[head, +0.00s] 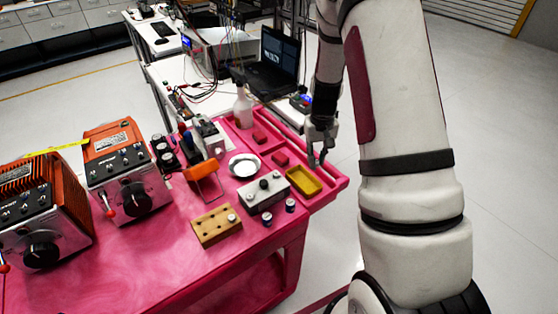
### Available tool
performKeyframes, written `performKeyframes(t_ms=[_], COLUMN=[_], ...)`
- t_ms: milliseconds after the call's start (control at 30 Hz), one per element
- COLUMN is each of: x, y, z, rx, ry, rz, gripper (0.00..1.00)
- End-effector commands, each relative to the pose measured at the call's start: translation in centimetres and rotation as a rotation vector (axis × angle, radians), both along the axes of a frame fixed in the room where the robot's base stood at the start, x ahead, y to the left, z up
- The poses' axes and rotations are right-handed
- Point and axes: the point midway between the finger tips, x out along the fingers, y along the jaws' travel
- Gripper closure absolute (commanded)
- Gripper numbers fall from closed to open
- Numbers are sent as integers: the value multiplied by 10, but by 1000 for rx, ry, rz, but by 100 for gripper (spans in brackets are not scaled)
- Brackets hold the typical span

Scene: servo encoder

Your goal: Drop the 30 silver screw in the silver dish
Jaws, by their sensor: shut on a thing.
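The silver dish (243,170) is a round, shallow bowl on the pink cart, left of my gripper. My gripper (316,163) points down over the right side of the cart, close to the far edge of a yellow tray. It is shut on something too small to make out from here. I cannot pick out the 30 silver screw with certainty. Small silver pieces stand on a wooden block (214,231) and on a grey metal block (259,199) in front of the dish.
Orange instruments (124,176) fill the left. Small cylinders (290,205) stand at the front.

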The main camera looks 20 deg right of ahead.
Motion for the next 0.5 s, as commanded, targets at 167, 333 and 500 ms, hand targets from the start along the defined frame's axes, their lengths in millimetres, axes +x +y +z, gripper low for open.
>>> performKeyframes(t_ms=[167, 333, 500], x=[24, 72, 115], y=[20, 65, 119], z=[-7, -17, -21], rx=[-23, -53, -55], ry=[-51, -170, -299], rz=[75, 213, 332], gripper=[100, 100, 100])
